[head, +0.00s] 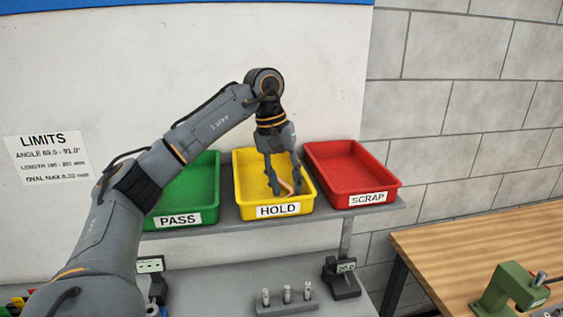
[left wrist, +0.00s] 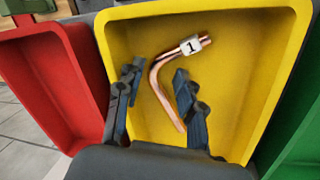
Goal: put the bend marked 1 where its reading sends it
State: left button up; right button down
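The bend marked 1 (left wrist: 157,82) is a copper tube with a white tag reading "1" near one end. It lies in the yellow HOLD tray (head: 240,190), which fills the middle of the left wrist view (left wrist: 240,60). My left gripper (head: 284,190) points down into that tray, and its fingers are spread on either side of the bend. In the left wrist view the left gripper (left wrist: 158,74) is open, with a clear gap between the left finger and the tube. The tube is close to the right finger; whether they touch I cannot tell. My right gripper is not in view.
The green PASS tray (head: 200,185) and the red SCRAP tray (head: 345,165) flank the yellow one on a shelf. A LIMITS sheet (head: 47,158) hangs on the wall. Below are a gauge (head: 342,275) and a small rack (head: 287,303). A wooden bench (head: 470,245) stands right.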

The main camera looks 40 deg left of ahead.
pick_arm(q)
jog(key=p+v, duration=0.2)
jog(key=v, duration=0.9)
jog(key=shift+r, duration=0.15)
jog(key=shift+d, duration=0.1)
